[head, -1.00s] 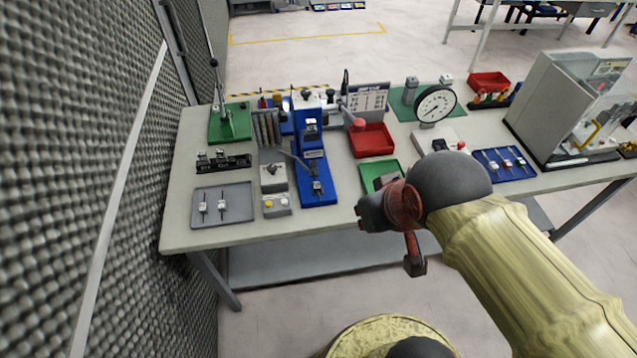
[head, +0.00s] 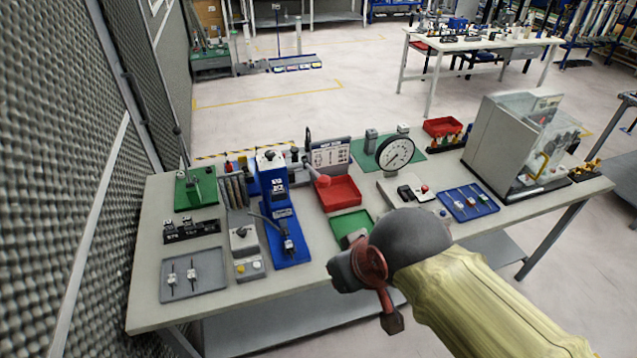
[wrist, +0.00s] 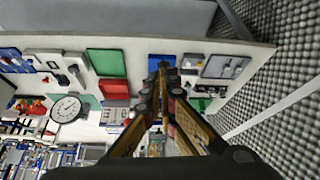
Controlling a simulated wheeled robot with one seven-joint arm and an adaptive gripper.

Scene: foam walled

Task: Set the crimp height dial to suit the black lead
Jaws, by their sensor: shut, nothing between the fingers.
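A blue crimp press (head: 272,183) stands on the left half of the bench, with a blue base plate (head: 292,250) in front holding a small fixture. Left of the plate is a grey box with a dark knob (head: 241,232); I cannot tell whether this is the crimp height dial, and its setting is too small to read. No lead can be picked out surely as black. My gripper (wrist: 163,72) is shut and empty in the wrist view, apart from everything; in the head view my wrist hides its fingertips.
A grey tray (head: 208,289) with two small parts lies at the front left. A red bin (head: 339,195), green tray (head: 338,225), round gauge (head: 394,153) and blue tray (head: 482,212) stand to the right. A clear-fronted machine (head: 500,135) stands far right.

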